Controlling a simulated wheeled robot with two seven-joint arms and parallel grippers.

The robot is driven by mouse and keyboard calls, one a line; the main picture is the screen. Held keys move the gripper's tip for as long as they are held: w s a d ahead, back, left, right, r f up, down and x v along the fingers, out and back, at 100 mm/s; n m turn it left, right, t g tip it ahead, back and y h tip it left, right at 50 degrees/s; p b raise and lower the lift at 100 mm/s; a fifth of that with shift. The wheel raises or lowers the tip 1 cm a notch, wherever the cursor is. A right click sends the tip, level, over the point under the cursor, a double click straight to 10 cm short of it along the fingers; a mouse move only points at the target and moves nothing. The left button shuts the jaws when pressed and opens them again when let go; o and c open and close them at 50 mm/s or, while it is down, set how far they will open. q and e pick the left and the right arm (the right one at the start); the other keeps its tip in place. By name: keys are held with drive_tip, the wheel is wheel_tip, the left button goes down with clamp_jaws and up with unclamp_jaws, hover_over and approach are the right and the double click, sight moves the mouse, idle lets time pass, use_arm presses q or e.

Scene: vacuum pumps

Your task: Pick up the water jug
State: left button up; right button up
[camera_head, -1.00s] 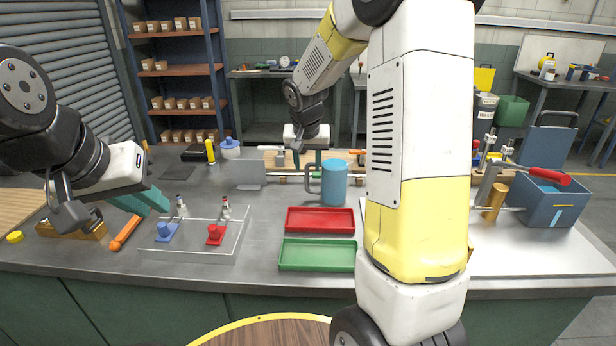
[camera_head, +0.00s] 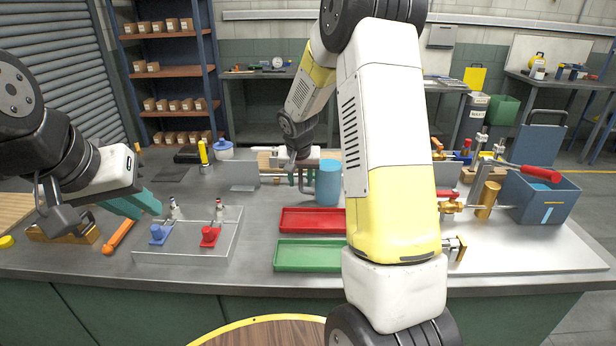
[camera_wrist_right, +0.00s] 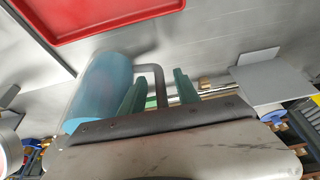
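The water jug (camera_head: 328,184) is a blue cylinder with a grey handle, standing upright on the workbench behind the red tray. Its body also shows at the left in the right wrist view (camera_wrist_right: 100,88). My right gripper (camera_head: 303,178) is at the handle side of the jug. In the right wrist view its two green fingers (camera_wrist_right: 158,82) are apart, with the handle between them and visible gaps beside it. My left gripper (camera_head: 146,204) hangs over the left of the bench, away from the jug; its finger gap is not clear.
A red tray (camera_head: 312,220) and a green tray (camera_head: 308,255) lie in front of the jug. A clear stand with blue and red valves (camera_head: 190,245) is to the left. A grey plate (camera_head: 243,174) stands left of the handle. A blue box (camera_head: 540,199) stands at the right.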

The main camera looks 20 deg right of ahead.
clamp_jaws()
drive_tip(key=shift+r, duration=0.1)
idle(1.1)
